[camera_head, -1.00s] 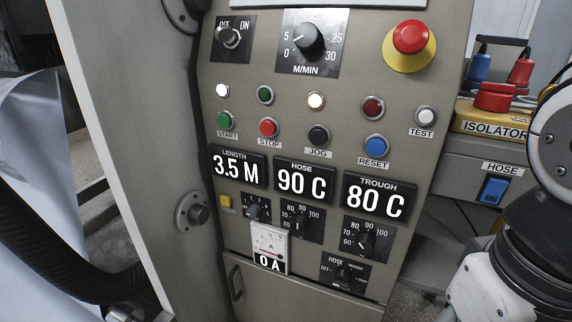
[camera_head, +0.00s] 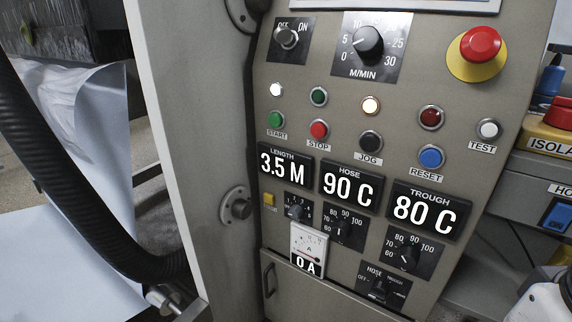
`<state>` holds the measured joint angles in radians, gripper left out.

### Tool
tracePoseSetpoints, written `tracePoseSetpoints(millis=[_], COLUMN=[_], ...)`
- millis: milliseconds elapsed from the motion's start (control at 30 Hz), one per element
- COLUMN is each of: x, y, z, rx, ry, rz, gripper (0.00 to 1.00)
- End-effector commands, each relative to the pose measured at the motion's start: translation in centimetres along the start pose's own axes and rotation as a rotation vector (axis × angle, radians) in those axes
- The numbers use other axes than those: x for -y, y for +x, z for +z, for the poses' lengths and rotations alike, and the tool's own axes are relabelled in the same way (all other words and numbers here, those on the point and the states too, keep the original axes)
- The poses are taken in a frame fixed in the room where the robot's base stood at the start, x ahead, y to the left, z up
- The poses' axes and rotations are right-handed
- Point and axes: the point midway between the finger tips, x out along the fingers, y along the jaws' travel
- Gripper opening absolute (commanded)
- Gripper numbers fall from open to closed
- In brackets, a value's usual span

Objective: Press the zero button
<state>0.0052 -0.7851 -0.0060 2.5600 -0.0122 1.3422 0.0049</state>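No other button in view is clearly marked zero. My gripper is not in view; only a white piece of my arm shows at the lower right corner, well away from the yellow button.
Round START (camera_head: 275,119), STOP (camera_head: 319,130), JOG, RESET and TEST buttons sit above the displays. A red emergency stop (camera_head: 480,44) juts out at upper right. A black hose (camera_head: 80,190) and white paper lie left of the grey upright.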

Motion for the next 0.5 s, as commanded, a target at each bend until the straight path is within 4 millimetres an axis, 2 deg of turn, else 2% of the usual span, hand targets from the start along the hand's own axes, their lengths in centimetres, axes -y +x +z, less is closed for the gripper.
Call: tracePoseSetpoints(millis=[33,200,500], x=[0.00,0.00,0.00], y=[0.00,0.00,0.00], z=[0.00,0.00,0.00], rx=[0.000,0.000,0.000], ry=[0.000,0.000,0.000], rz=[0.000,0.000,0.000], gripper=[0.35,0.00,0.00])
